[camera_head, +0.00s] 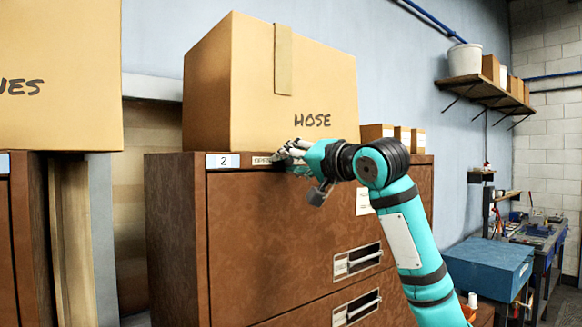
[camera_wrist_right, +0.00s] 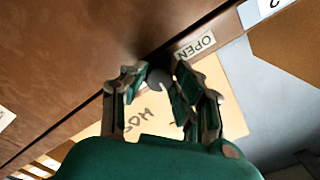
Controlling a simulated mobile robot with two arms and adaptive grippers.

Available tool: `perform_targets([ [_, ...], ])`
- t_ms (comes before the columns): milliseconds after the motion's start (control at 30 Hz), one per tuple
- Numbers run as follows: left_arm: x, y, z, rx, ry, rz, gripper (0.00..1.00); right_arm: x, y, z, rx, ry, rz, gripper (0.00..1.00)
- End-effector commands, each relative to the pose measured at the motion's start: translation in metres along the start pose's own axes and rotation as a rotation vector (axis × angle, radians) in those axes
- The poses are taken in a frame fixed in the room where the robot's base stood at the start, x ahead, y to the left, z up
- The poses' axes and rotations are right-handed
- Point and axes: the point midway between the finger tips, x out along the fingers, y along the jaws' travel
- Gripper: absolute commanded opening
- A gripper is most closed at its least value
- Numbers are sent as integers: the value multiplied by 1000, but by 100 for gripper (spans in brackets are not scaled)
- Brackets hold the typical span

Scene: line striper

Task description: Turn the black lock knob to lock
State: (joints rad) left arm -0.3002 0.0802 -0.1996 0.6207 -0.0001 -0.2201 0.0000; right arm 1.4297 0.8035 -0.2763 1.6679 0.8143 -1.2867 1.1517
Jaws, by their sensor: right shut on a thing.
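The dark round lock knob (camera_wrist_right: 158,77) sits at the top edge of the brown file cabinet (camera_head: 290,215), beside a small OPEN label (camera_wrist_right: 195,46). My right gripper (camera_wrist_right: 157,80) is shut on the knob, one finger on each side of it in the right wrist view. In the head view my right gripper (camera_head: 292,151) is at the cabinet's top front edge and hides the knob. The label (camera_head: 262,160) shows partly just left of the gripper. Which way the knob is turned cannot be made out. My left gripper is not in view.
A cardboard box marked HOSE (camera_head: 295,95) stands on the cabinet, just above and behind my right gripper. Smaller boxes (camera_head: 376,132) stand to its right. Drawer handles (camera_head: 357,261) are lower on the front. A blue chest (camera_head: 490,268) is at the right.

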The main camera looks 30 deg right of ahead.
Motion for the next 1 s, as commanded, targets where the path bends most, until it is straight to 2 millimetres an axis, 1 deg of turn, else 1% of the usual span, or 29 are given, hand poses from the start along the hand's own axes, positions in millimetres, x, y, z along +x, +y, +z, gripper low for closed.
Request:
perform_targets([
  [200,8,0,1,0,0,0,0,0,0,1,208,0,-3,0],
  [500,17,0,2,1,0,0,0,0,0,0,462,1,-2,0],
  [800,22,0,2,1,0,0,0,0,0,0,623,2,-1,0],
  [1000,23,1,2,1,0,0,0,0,0,0,671,1,1,0],
])
